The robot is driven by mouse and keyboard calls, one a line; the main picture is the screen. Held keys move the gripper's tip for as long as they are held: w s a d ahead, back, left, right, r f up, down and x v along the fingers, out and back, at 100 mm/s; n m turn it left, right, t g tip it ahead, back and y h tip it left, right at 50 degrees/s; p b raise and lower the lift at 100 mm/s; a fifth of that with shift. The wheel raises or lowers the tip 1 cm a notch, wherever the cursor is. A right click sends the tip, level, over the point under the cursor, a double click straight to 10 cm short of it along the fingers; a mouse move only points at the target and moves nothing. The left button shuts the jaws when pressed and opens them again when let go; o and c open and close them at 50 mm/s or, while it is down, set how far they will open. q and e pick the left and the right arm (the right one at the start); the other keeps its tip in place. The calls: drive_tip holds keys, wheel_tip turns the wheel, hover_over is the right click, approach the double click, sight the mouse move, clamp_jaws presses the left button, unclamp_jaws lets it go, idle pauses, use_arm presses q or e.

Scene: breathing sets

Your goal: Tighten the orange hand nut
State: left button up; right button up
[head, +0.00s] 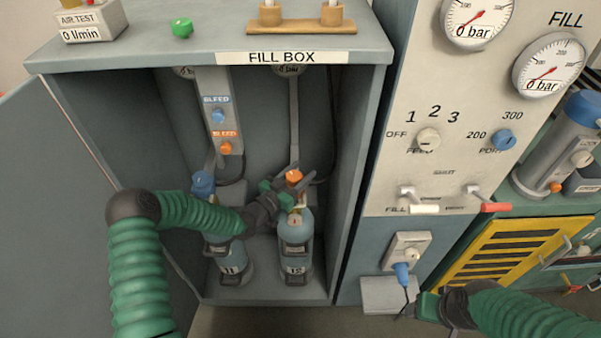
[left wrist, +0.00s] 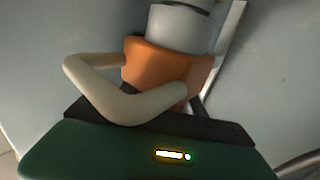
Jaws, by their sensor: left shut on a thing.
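The orange hand nut (head: 293,177) sits above the cylinder marked 12 (head: 296,232) inside the fill box, at the lower end of a grey hose. In the left wrist view the orange nut (left wrist: 170,68) fills the upper middle, under a grey collar, with a pale curved finger around its near side. My left gripper (head: 289,186) is shut on the orange hand nut. My right gripper (head: 412,308) is low at the right, apart from the nut, near a grey block; its fingers are too small to read.
The cylinder marked 11 (head: 230,262) stands to the left, with a blue nut (head: 203,183) above it. The box walls enclose both cylinders closely. The open door (head: 60,210) is at the left. The control panel (head: 385,165) with gauges and levers is at the right.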

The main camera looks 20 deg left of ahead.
sight(289, 172)
use_arm(q)
drive_tip(key=shift+r+y, duration=0.1)
drive_tip(key=shift+y, duration=0.2)
drive_tip(key=n+y, duration=0.1)
drive_tip(key=n+y+p, duration=0.1)
drive_tip(key=n+t+y+p, duration=0.1)
drive_tip(key=y, duration=0.1)
drive_tip(key=shift+w+a, duration=0.1)
drive_tip(key=shift+a, duration=0.2)
drive_tip(key=n+y, duration=0.2)
drive_tip(key=y, duration=0.1)
drive_tip(key=a+n+y+p, duration=0.1)
drive_tip(key=n+y, duration=0.1)
drive_tip(key=y, duration=0.1)
drive_tip(key=n+g+y, duration=0.1)
drive_tip(key=y, duration=0.1)
drive_tip(key=a+n+y, duration=0.1)
drive_tip(key=n+y, duration=0.1)
drive_tip(key=y, duration=0.1)
drive_tip(key=shift+g, duration=0.4)
drive_tip(key=shift+s+a+n+g+y+b, duration=0.1)
drive_tip(key=shift+s+n+g+y, duration=0.05)
drive_tip(key=shift+n+g+y, duration=0.45)
drive_tip(key=shift+s+a+n+g+y+b, duration=0.15)
drive_tip(key=shift+n+g+y, duration=0.25)
drive_tip(key=shift+n+y, duration=0.3)
drive_tip(key=shift+s+a+n+g+y+b, duration=0.1)
drive_tip(key=shift+n+g+y, duration=0.4)
drive_tip(key=shift+y, duration=0.3)
